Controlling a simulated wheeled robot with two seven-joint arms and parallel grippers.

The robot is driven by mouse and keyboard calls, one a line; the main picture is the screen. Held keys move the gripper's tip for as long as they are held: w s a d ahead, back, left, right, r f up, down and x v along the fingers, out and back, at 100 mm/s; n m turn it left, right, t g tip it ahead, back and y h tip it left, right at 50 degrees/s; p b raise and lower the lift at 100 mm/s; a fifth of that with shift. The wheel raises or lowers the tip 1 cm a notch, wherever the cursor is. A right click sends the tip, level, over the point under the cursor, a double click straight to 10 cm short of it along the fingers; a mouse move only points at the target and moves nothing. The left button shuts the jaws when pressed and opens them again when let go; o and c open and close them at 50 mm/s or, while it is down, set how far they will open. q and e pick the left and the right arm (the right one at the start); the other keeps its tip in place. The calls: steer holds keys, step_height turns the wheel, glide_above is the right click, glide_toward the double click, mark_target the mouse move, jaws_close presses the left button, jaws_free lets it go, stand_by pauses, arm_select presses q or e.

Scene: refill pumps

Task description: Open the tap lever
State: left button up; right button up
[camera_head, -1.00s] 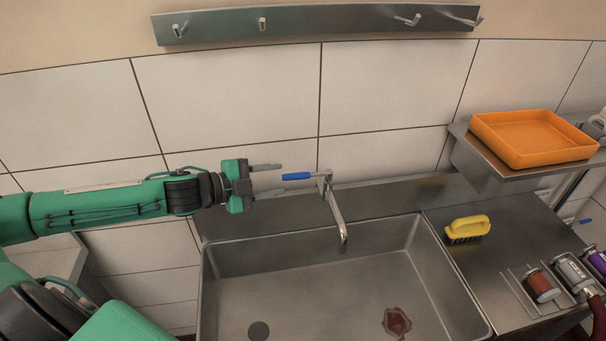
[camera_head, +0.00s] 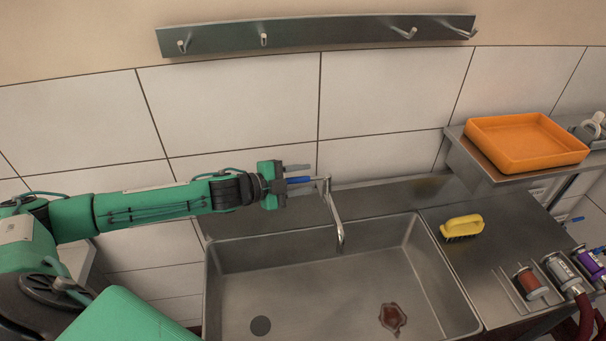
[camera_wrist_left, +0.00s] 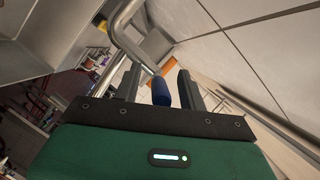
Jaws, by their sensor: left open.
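The tap (camera_head: 336,215) stands at the back edge of the sink, its spout hanging over the basin. Its blue lever (camera_head: 299,180) points left toward my left gripper (camera_head: 298,175). The gripper is open, with its fingers on either side of the lever. In the left wrist view the blue lever end (camera_wrist_left: 161,91) sits between the two dark fingers (camera_wrist_left: 158,88), with a gap to the right finger. The metal tap pipe (camera_wrist_left: 128,42) shows beyond it. My right gripper is not clearly in view.
The steel sink (camera_head: 300,240) is empty apart from a reddish-brown stain (camera_head: 392,319). A yellow brush (camera_head: 462,227) lies on the right counter.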

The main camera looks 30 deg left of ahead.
arm_select(q)
steer(key=shift+w+d+f, duration=0.1)
steer(key=shift+w+d, duration=0.15)
arm_select(e)
steer(key=shift+r, duration=0.2)
arm_select(q)
steer(key=shift+c, duration=0.2)
jaws_close()
arm_select(e)
steer(key=shift+a, duration=0.25)
